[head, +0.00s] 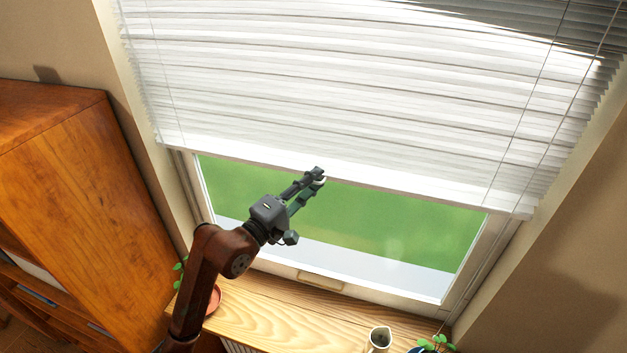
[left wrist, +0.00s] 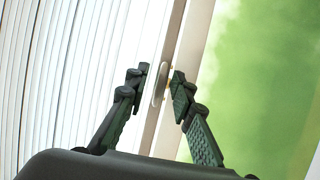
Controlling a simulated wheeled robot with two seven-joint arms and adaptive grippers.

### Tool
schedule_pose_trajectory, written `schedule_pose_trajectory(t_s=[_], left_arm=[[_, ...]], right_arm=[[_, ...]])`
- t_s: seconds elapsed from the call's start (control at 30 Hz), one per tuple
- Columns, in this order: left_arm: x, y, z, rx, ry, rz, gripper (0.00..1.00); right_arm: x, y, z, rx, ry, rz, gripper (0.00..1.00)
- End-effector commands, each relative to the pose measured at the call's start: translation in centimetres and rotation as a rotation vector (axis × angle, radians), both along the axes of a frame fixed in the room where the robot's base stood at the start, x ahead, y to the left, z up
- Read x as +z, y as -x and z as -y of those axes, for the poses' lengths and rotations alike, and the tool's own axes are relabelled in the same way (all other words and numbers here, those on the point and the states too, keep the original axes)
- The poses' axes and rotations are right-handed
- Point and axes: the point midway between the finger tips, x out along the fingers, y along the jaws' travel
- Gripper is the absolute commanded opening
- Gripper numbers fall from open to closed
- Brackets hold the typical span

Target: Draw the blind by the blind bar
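The white slatted blind (head: 330,90) covers the upper part of the window. Its blind bar (head: 440,197) is the pale bottom edge, sloping down to the right in the head view, with green showing below it. My left gripper (head: 318,178) is at the bar, near its middle. In the left wrist view, the left gripper's fingertips (left wrist: 160,82) stand on either side of a small pale oval piece (left wrist: 159,84) at the bar (left wrist: 176,50). Only narrow gaps show there, and I cannot tell whether the fingers press on it. My right gripper is out of view.
A wooden sill or counter (head: 270,315) lies below the window, with a cup (head: 379,339) and a plant (head: 437,343) at its front right. A wooden cabinet (head: 75,180) stands at the left. Thin cords (head: 520,120) hang at the blind's right side.

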Motion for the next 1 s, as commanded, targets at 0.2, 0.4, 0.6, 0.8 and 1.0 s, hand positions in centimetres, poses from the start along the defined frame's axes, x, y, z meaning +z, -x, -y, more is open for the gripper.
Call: schedule_pose_trajectory(t_s=[0.2,0.4,0.6,0.8,1.0], left_arm=[[0.0,0.03,0.01,-0.001,0.001,-0.001,0.14],[0.01,0.05,0.0,-0.001,0.001,0.0,0.0],[0.03,0.05,-0.01,-0.001,0.001,0.0,0.0],[0.03,0.06,-0.02,-0.001,0.001,0.001,0.0],[-0.05,0.0,0.04,-0.002,0.0,0.001,0.0]], right_arm=[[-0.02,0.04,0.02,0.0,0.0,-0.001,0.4],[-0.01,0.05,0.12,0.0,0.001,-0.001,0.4],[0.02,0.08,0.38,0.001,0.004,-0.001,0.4],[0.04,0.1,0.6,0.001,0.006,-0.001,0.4],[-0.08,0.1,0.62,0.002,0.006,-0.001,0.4]])
